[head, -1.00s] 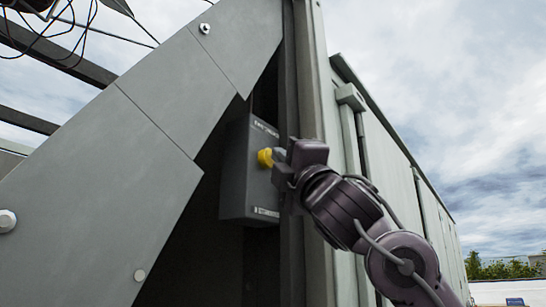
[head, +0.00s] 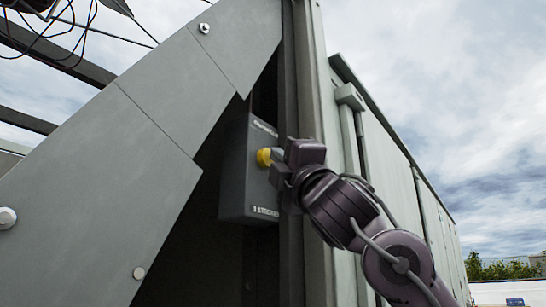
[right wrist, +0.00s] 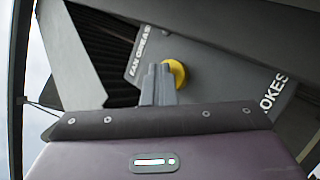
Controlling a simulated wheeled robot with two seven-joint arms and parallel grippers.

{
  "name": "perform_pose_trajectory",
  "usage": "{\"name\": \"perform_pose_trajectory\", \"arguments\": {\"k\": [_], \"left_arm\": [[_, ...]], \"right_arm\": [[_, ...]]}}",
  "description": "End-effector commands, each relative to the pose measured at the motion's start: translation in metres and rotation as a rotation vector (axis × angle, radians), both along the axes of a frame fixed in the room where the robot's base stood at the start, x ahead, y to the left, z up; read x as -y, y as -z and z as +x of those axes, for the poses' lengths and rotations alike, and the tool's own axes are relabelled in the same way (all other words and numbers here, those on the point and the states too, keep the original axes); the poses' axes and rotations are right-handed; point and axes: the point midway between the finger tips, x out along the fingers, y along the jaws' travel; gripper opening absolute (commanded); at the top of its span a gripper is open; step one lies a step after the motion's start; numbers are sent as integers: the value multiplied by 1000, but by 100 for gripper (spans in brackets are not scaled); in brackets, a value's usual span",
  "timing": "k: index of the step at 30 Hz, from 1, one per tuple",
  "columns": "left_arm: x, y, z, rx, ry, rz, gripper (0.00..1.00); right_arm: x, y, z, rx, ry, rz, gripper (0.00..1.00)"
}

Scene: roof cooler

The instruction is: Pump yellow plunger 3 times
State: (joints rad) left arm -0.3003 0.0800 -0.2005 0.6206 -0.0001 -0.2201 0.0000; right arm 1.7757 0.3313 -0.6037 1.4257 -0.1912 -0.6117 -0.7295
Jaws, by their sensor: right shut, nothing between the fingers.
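The yellow plunger (head: 263,157) is a round knob on the front of a dark grey box (head: 236,180), inside the dark gap behind the sloped panel. My right gripper (head: 278,159) reaches in from the right, its fingertips at the plunger. In the right wrist view, the closed fingers (right wrist: 158,75) stand just left of the plunger (right wrist: 176,72) and overlap its edge. They hold nothing. I cannot tell whether they touch or press the plunger. The box carries white lettering, partly reading "FAN GREASE" in the right wrist view. My left gripper is not in view.
A grey sloped panel (head: 130,150) with bolts fills the left. A vertical frame post (head: 312,90) stands right beside my right gripper. A long grey cabinet wall (head: 390,170) runs back on the right. Cables (head: 75,30) hang at the top left.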

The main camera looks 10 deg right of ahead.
Motion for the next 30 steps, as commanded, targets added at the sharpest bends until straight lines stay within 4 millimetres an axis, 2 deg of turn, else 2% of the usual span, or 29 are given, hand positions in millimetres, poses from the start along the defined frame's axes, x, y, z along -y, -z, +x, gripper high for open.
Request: {"name": "perform_pose_trajectory", "arguments": {"k": [5, 21, 30], "left_arm": [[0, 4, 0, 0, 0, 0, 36], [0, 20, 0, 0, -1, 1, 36], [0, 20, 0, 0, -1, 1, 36]], "right_arm": [[3, 2, -3, -2, -1, -3, 0], [39, 1, -40, 0, -1, -1, 0], [42, 1, -42, -1, 0, 0, 0]]}}
